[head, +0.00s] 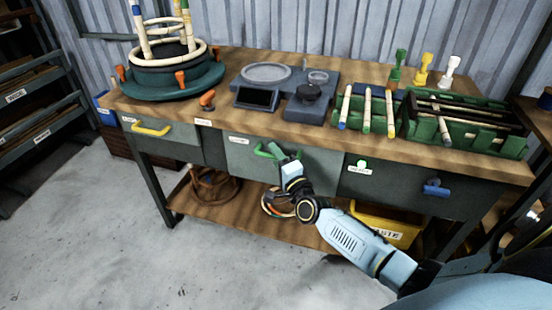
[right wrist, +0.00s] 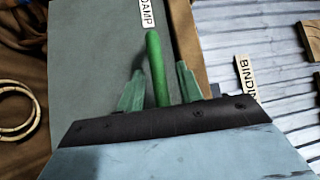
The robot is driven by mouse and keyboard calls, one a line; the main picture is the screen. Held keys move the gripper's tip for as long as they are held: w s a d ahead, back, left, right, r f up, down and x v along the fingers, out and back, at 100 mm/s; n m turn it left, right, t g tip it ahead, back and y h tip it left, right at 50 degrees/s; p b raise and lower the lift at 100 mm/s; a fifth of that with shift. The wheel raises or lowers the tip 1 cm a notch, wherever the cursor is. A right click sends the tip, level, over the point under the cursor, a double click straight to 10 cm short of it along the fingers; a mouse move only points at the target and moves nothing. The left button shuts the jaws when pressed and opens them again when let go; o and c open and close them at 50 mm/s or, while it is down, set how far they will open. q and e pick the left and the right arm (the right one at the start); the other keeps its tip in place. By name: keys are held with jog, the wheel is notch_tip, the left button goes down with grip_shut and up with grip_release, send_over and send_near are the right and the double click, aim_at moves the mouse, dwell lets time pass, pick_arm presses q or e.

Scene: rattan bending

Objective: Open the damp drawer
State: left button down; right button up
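The damp drawer (head: 240,158) is the grey middle drawer under the bench top. Its front, with a DAMP label (right wrist: 147,12), also fills much of the right wrist view (right wrist: 90,60). Its green bar handle (head: 263,151) shows in the right wrist view (right wrist: 156,65) between the two green fingers of my right gripper (right wrist: 160,82). The fingers stand apart on either side of the handle, with a small gap visible; I cannot tell whether either touches it. In the head view my right gripper (head: 282,158) covers part of the handle. My left gripper is not in view.
A drawer with a yellow handle (head: 150,130) is at left, one with a blue handle (head: 436,188) at right. A lower shelf holds rattan coils (head: 212,186) and a yellow bin (head: 390,225). The bench top carries a round jig (head: 170,84) and a green rack (head: 480,135). Floor in front is clear.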

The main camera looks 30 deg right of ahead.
grip_shut()
dwell(0.3)
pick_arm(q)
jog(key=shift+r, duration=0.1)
pick_arm(e)
jog(key=shift+a, duration=0.1)
